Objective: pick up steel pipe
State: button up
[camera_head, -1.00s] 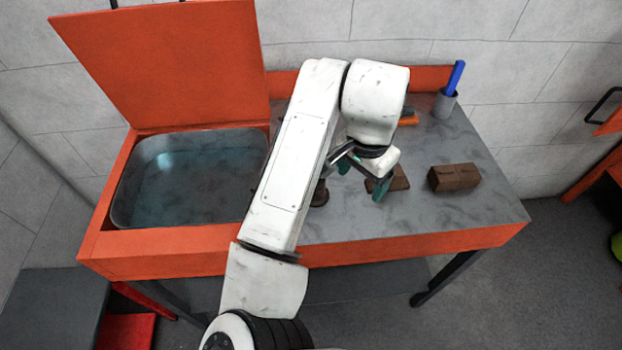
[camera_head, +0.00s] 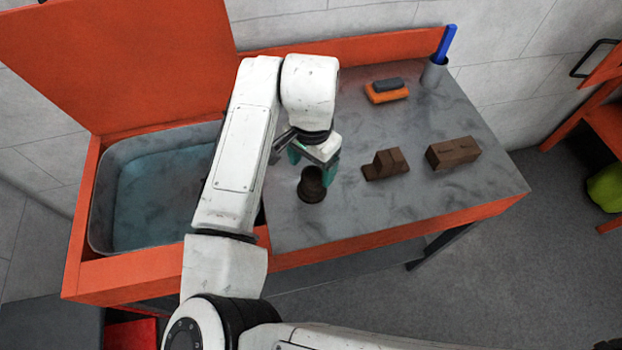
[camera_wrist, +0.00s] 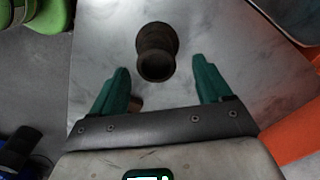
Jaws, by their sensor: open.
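The steel pipe (camera_head: 311,186) looks like a short, dark brown, flanged piece standing on the grey worktop, left of the brown blocks. My gripper (camera_head: 312,164) has green fingers and is open just above and behind it, partly overlapping it in the head view. In the wrist view, the pipe (camera_wrist: 157,52) shows its dark round opening and lies ahead of the gap between the open fingers (camera_wrist: 160,70). Nothing is held. I cannot tell the exact height of the fingers above the pipe.
A stepped brown block (camera_head: 385,166) and a brown brick (camera_head: 453,153) lie right of the pipe. An orange-and-grey sponge (camera_head: 387,92) and a grey cup (camera_head: 434,72) with a blue item stand farther back. An open-lidded basin (camera_head: 150,195) is at left. The front right worktop is clear.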

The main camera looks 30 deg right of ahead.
aim_at(312, 173)
jog(key=shift+s+a+f+p, duration=0.15)
jog(key=shift+f+p, duration=0.55)
jog(key=shift+f, duration=2)
jog(key=shift+s, duration=0.1)
jog(key=shift+c, duration=0.2)
jog(key=c, duration=1.4)
